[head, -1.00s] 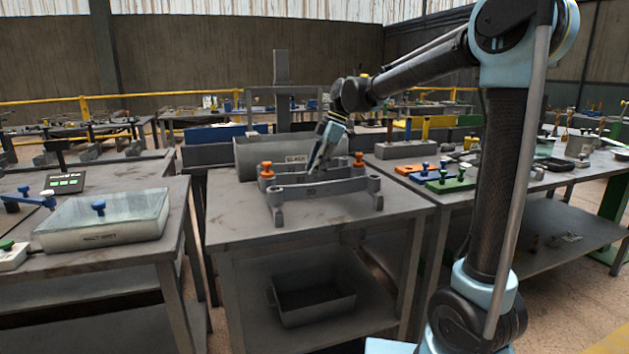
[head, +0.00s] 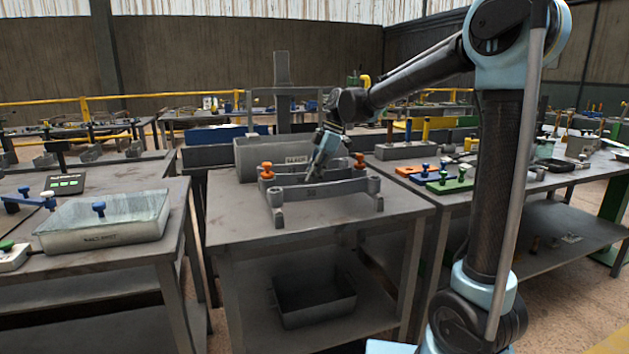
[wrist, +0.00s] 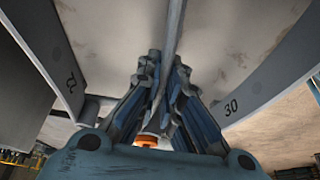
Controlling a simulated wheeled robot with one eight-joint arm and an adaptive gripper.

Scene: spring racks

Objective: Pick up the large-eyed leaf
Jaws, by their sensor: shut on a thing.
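Several grey spring leaves stand on edge in a rack on the middle table. The front leaf (head: 325,190) has round eyes at its ends in the head view. My gripper (head: 312,178) reaches down into the rack just behind that leaf. In the wrist view my gripper (wrist: 163,100) is shut on a thin middle leaf (wrist: 173,35), seen edge-on between its fingers. A leaf on the right (wrist: 245,95) is marked 30, and another leaf stands on the left (wrist: 45,55). The held leaf's eyes are hidden, so I cannot tell their size.
Orange knobs (head: 267,171) stand at both ends of the rack. A glass-lidded tray (head: 105,222) is on the left table, and coloured blocks (head: 445,180) are on the right one. The middle table's front is clear.

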